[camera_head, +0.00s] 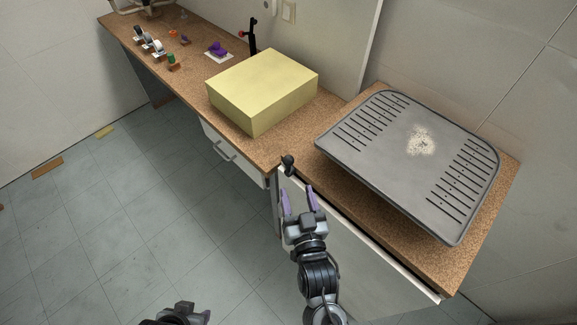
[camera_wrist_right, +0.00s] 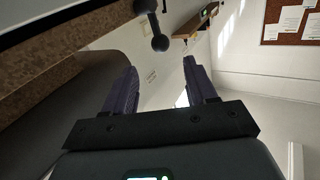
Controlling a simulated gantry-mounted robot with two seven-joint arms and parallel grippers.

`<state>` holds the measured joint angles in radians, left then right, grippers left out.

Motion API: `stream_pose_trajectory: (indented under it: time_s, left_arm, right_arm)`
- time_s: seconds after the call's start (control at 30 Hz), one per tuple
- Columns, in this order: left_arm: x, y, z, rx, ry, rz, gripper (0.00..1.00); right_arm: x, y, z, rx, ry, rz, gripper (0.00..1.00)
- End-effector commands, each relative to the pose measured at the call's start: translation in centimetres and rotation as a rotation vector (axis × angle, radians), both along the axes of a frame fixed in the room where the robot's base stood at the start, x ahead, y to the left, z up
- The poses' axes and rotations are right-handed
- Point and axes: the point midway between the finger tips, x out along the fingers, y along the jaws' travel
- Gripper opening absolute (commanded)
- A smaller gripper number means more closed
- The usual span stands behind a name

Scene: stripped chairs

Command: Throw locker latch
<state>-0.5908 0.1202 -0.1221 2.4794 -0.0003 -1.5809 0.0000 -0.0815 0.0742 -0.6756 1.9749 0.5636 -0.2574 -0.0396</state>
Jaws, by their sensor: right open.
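The locker (camera_head: 350,245) has a pale front under the cork-coloured counter on the right. A dark latch handle with a round knob (camera_head: 288,160) is at the left top corner of this front. It also shows in the right wrist view as a dark bar with a ball end (camera_wrist_right: 160,43), near the top. My right gripper (camera_head: 300,190) has purple fingers. It is open and empty, just below the knob and apart from it; in the wrist view the knob is beyond the fingertips. My left gripper (camera_head: 182,314) shows only partly at the bottom edge; its fingers are hard to make out.
A grey ribbed tray (camera_head: 380,150) lies on the counter above the locker. A yellow block (camera_head: 262,85) stands on the counter (camera_head: 325,115) to its left. A drawer with a handle (camera_head: 224,152) is left of the latch. The tiled floor (camera_head: 150,220) is mostly clear.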

Motion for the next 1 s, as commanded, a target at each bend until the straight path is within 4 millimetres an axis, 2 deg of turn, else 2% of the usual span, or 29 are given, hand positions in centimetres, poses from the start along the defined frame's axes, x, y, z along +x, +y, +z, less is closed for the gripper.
stream_pose_trajectory:
  time_s: [0.17, 0.5, 0.7, 1.0]
  left_arm:
    - [0.4, -0.1, -0.1, -0.005, -0.01, 0.004, 0.43]
    - [0.5, 0.0, -0.8, -0.004, -0.016, 0.005, 0.43]
    - [0.5, 0.1, -1.1, 0.0, -0.014, 0.003, 0.43]
    - [0.5, 0.2, -1.3, 0.007, -0.013, -0.002, 0.43]
  right_arm:
    - [1.6, 0.1, 0.0, 0.0, -0.006, -0.002, 0.57]
    - [6.9, 0.8, 0.0, 0.0, -0.006, -0.002, 0.57]
    - [9.3, 1.2, 0.0, 0.0, -0.005, 0.0, 0.57]
    - [10.6, 1.4, 0.0, 0.0, -0.003, 0.0, 0.57]
